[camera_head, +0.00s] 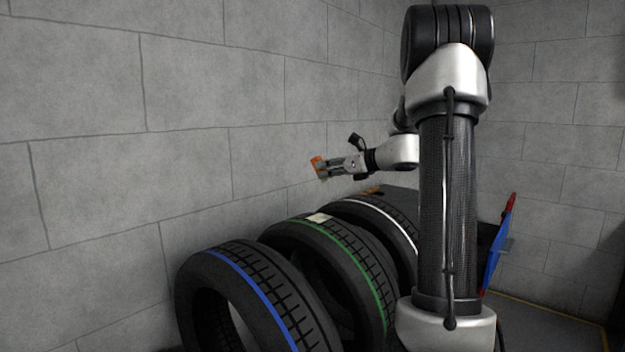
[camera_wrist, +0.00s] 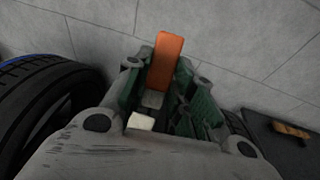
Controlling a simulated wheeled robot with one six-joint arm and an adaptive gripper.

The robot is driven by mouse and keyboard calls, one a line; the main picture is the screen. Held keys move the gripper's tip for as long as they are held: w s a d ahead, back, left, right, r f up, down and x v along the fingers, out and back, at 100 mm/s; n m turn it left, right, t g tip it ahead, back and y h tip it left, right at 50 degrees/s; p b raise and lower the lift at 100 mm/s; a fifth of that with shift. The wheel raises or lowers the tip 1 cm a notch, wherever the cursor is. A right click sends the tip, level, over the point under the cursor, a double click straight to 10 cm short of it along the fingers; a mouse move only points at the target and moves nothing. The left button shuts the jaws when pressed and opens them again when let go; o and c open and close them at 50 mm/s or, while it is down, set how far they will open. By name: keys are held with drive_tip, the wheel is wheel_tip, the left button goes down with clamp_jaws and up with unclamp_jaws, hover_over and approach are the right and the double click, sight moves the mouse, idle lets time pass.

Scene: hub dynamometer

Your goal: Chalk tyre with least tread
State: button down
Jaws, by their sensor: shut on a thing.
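My gripper (camera_head: 324,167) is shut on an orange block-like piece, likely the chalk (camera_wrist: 167,60), and holds it in the air above the tyres, near the wall. Three black tyres stand in a row. The nearest has a blue stripe (camera_head: 280,290) and broad tread grooves. The middle one has a green stripe (camera_head: 355,262), and the farthest a white stripe (camera_head: 385,215). My arm partly hides the farther two. The blue-striped tyre also shows at the left of the wrist view (camera_wrist: 45,100). Tread depths are hard to compare.
A pale card (camera_head: 318,218) lies on top of the green-striped tyre. A dark surface (camera_wrist: 275,150) with an orange-brown item (camera_wrist: 292,131) lies beyond the tyres. A blue and red panel (camera_head: 496,250) stands at right. The grey block wall (camera_head: 180,90) runs close behind the tyres.

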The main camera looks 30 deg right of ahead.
drive_tip(key=shift+s+d+f, duration=0.2)
drive_tip(key=shift+s+f, duration=0.05)
drive_tip(key=shift+f, duration=0.45)
drive_tip(key=shift+s+d+f, duration=0.2)
drive_tip(key=shift+s+f, duration=0.1)
drive_tip(key=shift+f, duration=0.35)
drive_tip(key=shift+s+d+f, duration=0.2)
drive_tip(key=shift+s+f, duration=0.05)
drive_tip(key=shift+f, duration=0.45)
